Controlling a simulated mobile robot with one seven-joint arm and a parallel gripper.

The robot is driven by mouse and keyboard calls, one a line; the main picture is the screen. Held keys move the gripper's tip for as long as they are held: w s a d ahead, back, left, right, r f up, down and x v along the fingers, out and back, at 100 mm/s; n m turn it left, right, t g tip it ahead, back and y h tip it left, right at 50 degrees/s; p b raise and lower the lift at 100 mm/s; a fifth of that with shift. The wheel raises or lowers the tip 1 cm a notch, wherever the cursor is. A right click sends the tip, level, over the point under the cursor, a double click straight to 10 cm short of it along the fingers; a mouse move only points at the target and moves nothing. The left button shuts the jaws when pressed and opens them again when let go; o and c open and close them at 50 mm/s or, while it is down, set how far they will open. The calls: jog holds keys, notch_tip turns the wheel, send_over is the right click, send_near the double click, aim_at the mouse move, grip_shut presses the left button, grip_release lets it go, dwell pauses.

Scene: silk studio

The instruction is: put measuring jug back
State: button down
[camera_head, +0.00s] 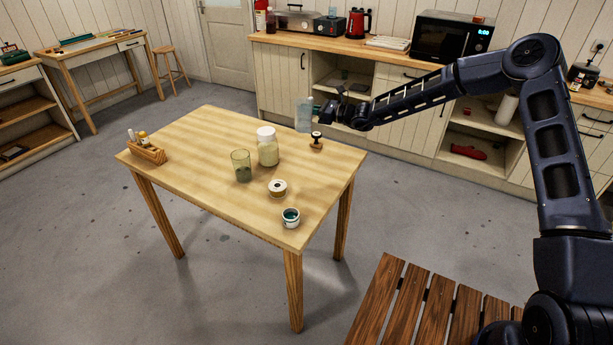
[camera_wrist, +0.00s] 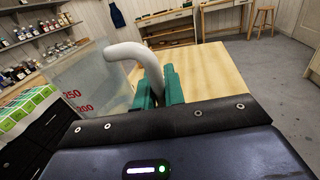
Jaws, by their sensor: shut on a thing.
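The measuring jug (camera_head: 304,115) is clear, with red marks that show in the wrist view (camera_wrist: 82,98). My gripper (camera_head: 320,111) is shut on its pale curved handle (camera_wrist: 128,50). In the wrist view the teal fingers (camera_wrist: 160,88) pinch the handle from both sides. The jug looks upright in the head view, at the far edge of the wooden table (camera_head: 210,125). I cannot tell whether its base touches the table or hangs clear. In the wrist view its lower part is hidden by my gripper.
On the table stand a lidded jar (camera_head: 268,147), a greenish glass (camera_head: 241,166), a spool (camera_head: 277,188), a small teal-filled pot (camera_head: 291,217), a dark-knobbed stamp (camera_head: 316,142) and a wooden holder (camera_head: 147,151). Behind is a counter (camera_head: 340,45) with open shelves. The table's middle left is clear.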

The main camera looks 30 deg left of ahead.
jog(key=shift+s+d, duration=0.1)
jog(key=shift+d, duration=0.45)
jog(key=shift+d+f, duration=0.2)
notch_tip(320, 180, down, 20)
jog(key=shift+r, duration=0.2)
jog(key=shift+f, duration=0.1)
jog(key=c, duration=1.8)
grip_release()
jog(key=o, duration=0.3)
jog(key=v, duration=1.2)
jog(key=shift+s, duration=0.1)
